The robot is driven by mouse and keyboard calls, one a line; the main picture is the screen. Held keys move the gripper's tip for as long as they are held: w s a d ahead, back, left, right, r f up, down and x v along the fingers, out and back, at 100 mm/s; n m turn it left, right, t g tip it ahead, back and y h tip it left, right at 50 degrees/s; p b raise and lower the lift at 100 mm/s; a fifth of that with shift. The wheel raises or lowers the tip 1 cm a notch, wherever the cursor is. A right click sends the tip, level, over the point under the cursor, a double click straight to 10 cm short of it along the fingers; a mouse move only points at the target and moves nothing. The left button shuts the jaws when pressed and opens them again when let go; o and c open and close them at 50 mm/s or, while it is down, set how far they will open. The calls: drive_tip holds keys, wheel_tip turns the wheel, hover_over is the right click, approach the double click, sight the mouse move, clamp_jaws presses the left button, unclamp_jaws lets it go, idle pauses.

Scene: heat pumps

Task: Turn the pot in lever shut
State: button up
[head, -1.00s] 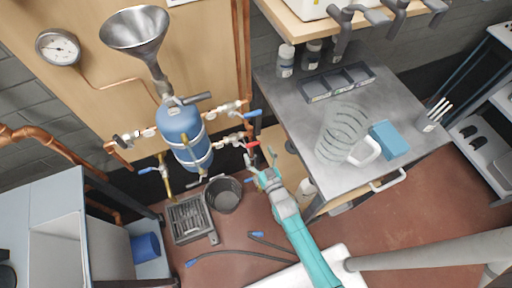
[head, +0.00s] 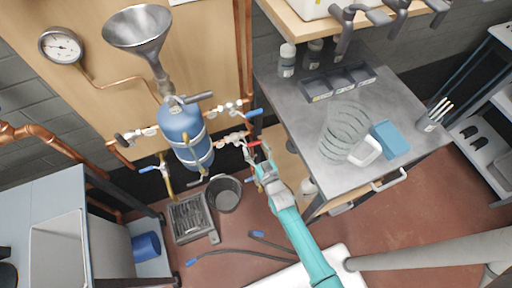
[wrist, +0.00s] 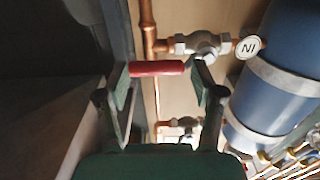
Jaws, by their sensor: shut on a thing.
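The pot is a blue tank (head: 180,122) with metal bands, mounted on the wooden panel under a steel funnel. The pot in lever is a red handle (head: 254,143) on a valve right of the tank. In the wrist view the red lever (wrist: 158,68) lies crosswise between my fingers, its valve (wrist: 203,45) and a round tag reading "IN" upside down (wrist: 249,47) just right of it. My gripper (head: 262,166) is shut on the red lever, with one finger at its free end and the other beside the valve. In the head view my fingers partly hide the lever.
A blue-handled valve (head: 252,113) sits just above, and another blue lever (head: 149,169) is at the lower left. Copper pipes (head: 246,60) run close by. A metal bench (head: 285,100) stands to the right. A black bucket (head: 225,195) and drain grate (head: 190,218) are below.

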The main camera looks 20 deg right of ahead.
drive_tip(key=shift+w+d, duration=0.15)
drive_tip(key=shift+d, duration=0.15)
drive_tip(key=shift+f+m, duration=0.2)
drive_tip(key=shift+m, duration=0.4)
drive_tip(key=shift+o, duration=0.2)
drive_tip(key=f+m, duration=0.1)
drive_tip(key=m, duration=0.2)
drive_tip(key=shift+a+f, duration=0.15)
drive_tip(key=shift+f, duration=0.2)
drive_tip(key=shift+o, duration=0.2)
drive_tip(key=f+m, duration=0.1)
drive_tip(key=m, duration=0.1)
drive_tip(key=a+f+m, duration=0.1)
drive_tip(key=m, duration=0.2)
drive_tip(key=shift+a, duration=0.1)
drive_tip(key=m, duration=0.1)
drive_tip(key=a+f+m, duration=0.1)
drive_tip(key=m, duration=0.1)
drive_tip(key=a+m, duration=0.1)
drive_tip(key=m, duration=0.1)
drive_tip(key=shift+a+f, duration=0.2)
drive_tip(key=shift+f, duration=0.05)
drive_tip(key=shift+a+f+m, duration=0.1)
drive_tip(key=shift+a+m, duration=0.35)
drive_tip(key=shift+m, duration=0.5)
drive_tip(key=shift+a+f+m, duration=0.1)
drive_tip(key=shift+a+m, duration=0.35)
drive_tip(key=shift+m, duration=0.5)
drive_tip(key=shift+c, duration=0.2)
drive_tip(key=shift+a, duration=0.1)
